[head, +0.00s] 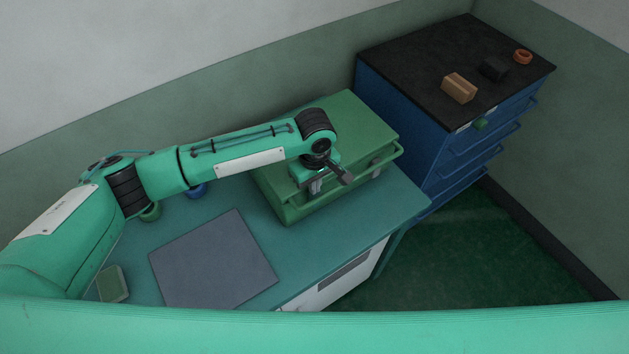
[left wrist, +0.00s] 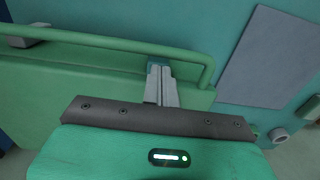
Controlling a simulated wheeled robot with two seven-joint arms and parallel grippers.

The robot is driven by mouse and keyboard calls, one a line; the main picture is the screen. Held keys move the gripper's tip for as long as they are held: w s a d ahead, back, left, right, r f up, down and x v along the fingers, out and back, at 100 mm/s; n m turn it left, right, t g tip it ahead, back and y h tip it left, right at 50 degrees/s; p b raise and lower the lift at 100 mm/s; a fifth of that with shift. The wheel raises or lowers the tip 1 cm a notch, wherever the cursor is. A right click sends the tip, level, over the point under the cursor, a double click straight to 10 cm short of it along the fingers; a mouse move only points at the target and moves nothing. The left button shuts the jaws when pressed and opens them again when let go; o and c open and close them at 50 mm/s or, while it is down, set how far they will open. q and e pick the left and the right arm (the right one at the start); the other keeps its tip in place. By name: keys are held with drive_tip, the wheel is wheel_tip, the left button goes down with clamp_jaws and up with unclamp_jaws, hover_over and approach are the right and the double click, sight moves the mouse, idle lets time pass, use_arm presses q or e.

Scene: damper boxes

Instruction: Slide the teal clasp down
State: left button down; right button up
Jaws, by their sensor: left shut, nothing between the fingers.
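The green box (head: 352,115) stands on the teal table, with a rail-like handle (left wrist: 130,42) along its front. The teal clasp (left wrist: 152,70) shows in the left wrist view as a small patch right behind my fingertips; most of it is hidden. In the head view my arm and gripper cover it. My left gripper (head: 316,187) is at the box's front, fingers shut and empty. In the left wrist view its fingertips (left wrist: 160,75) are at the clasp, just below the handle bar; I cannot tell whether they touch it. My right gripper is in neither view.
A grey clasp (left wrist: 25,41) sits farther along the box front. A grey mat (head: 213,262) lies on the table (head: 285,250). A green block (head: 113,284) is at the near left. A blue drawer cabinet (head: 400,115) with small items on top stands at the right.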

sight(315, 197)
use_arm(q)
drive_tip(key=shift+f, duration=0.1)
drive_tip(key=shift+f, duration=1.55)
drive_tip(key=shift+s, duration=0.1)
drive_tip(key=shift+f, duration=0.15)
